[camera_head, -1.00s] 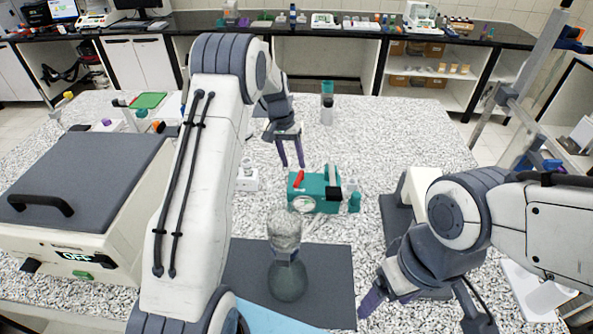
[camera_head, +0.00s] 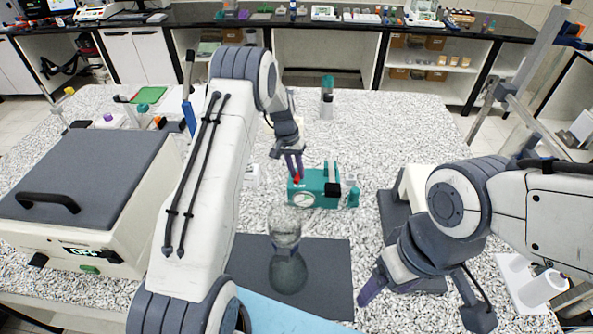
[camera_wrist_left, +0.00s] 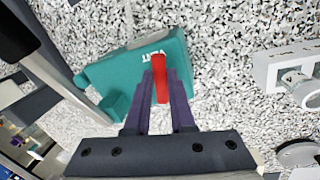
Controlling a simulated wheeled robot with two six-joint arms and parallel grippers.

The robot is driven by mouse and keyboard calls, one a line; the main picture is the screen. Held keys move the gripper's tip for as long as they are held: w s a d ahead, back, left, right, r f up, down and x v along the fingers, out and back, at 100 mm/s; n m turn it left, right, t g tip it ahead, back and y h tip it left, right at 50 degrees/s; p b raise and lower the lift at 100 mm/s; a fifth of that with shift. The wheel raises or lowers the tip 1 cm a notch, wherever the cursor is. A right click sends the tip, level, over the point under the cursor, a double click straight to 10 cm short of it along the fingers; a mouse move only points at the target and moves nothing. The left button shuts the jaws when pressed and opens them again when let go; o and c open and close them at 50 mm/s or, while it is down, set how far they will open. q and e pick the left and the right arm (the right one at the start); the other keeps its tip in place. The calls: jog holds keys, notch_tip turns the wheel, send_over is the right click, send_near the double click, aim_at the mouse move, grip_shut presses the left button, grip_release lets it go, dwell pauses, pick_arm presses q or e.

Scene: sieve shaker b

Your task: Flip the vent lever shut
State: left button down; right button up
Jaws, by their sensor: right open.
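The red vent lever (camera_wrist_left: 160,78) is on a teal pump-like unit (camera_wrist_left: 110,85) with a round dial. This unit (camera_head: 322,197) stands on the speckled table in the head view, right of my left forearm. My left gripper (camera_head: 295,176) reaches down to its left end. In the head view the fingers hide most of the lever. My right gripper (camera_head: 418,298) is open and empty, low at the right.
A large box with a grey lid (camera_head: 85,180) fills the left. A bottle (camera_head: 326,98) stands behind. The table's back right is clear.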

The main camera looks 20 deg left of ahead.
pick_arm(q)
jog(key=shift+d+f+n+b, duration=0.15)
jog(key=shift+n+b, duration=0.35)
jog(key=shift+d+n, duration=0.15)
jog(key=shift+n, duration=0.35)
jog(key=shift+d+n+t+b, duration=0.1)
jog(key=shift+n+t+b, duration=0.2)
jog(key=shift+n, duration=0.2)
jog(key=c, duration=0.8)
grip_release()
jog(key=shift+o, duration=0.2)
jog(key=shift+r, duration=0.2)
notch_tip(320, 180, up, 10)
jog(key=a+b, duration=0.2)
jog(key=b, duration=0.1)
jog(key=shift+s+b, duration=0.3)
